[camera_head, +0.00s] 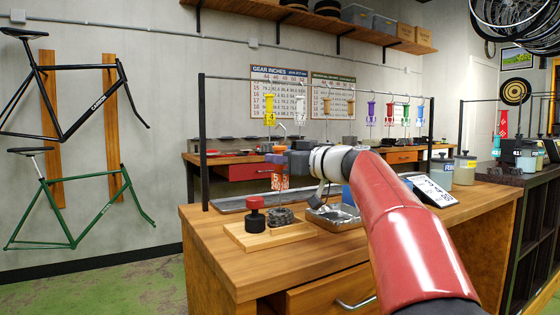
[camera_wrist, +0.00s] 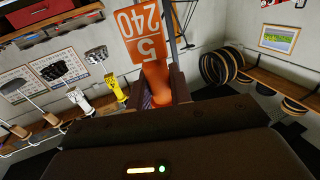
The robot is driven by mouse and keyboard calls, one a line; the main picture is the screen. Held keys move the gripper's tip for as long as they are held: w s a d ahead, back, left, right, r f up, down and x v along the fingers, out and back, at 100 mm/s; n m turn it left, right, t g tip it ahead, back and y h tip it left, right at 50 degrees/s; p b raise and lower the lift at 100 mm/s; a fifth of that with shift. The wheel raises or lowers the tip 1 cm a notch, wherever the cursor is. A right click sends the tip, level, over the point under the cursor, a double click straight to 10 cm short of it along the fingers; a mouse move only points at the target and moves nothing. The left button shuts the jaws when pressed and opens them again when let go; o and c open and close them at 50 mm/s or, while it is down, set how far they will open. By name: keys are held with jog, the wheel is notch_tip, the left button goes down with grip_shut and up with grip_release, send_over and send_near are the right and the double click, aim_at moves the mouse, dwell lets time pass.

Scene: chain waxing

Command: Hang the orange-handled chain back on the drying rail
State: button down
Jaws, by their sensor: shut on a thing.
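My gripper (camera_head: 268,158) is shut on the orange handle, which shows between the fingers in the wrist view (camera_wrist: 157,82). The orange tag marked 240 and 5 (camera_wrist: 140,30) extends beyond the fingers and also shows below the gripper in the head view (camera_head: 280,182). The chain itself is hard to make out. The drying rail (camera_head: 202,130) has a thin bar on black posts above the bench. A yellow-tagged set (camera_head: 269,108) and a white-tagged set (camera_head: 300,108) hang on its left part, with several coloured ones further right.
A long grey tray (camera_head: 232,204) lies under the rail. A rear bench (camera_head: 243,172) stands behind.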

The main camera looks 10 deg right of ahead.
jog(key=shift+r+p, duration=0.55)
jog(key=shift+r, duration=2.25)
jog(key=shift+r, duration=0.9)
jog(key=shift+s, duration=0.1)
